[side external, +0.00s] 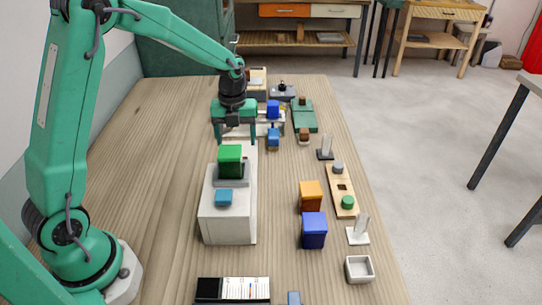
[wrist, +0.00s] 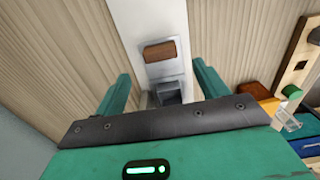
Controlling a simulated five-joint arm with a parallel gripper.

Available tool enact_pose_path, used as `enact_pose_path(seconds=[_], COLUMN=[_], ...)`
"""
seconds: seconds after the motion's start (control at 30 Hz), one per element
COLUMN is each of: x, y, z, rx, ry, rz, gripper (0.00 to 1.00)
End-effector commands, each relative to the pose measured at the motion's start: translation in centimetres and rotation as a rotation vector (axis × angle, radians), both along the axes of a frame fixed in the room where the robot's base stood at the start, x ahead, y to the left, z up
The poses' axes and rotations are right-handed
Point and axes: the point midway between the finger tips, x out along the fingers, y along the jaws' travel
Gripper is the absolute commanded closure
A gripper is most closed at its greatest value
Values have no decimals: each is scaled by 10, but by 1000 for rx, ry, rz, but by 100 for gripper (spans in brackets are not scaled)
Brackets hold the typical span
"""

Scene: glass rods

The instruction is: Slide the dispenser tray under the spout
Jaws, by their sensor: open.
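My gripper (side external: 235,138) is open and points down over the far half of the table, behind a green block on a long white housing (side external: 228,222). In the wrist view its fingers (wrist: 162,74) stand apart on either side of a pale strip (wrist: 145,20). A brown block (wrist: 160,50) sits on this strip, just ahead of the fingertips. A dark grey box-like part (wrist: 168,92) shows between the fingers, partly hidden by my gripper. Nothing is clearly held. I cannot tell for certain which part is the dispenser tray or the spout.
Blue blocks (side external: 273,138) stand right of my gripper. An orange box (side external: 311,195), a dark blue box (side external: 313,232) and a wooden peg board (side external: 338,180) line the right side.

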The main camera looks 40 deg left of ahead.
Motion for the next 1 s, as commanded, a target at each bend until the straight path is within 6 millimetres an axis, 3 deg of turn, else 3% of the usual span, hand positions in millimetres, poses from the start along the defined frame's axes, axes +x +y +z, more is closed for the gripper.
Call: enact_pose_path(seconds=[0.37,1.0], x=[0,0], y=[0,0], z=[-8,-74], rx=[-1,0], ry=[1,1], rz=[-3,-2], gripper=[27,27])
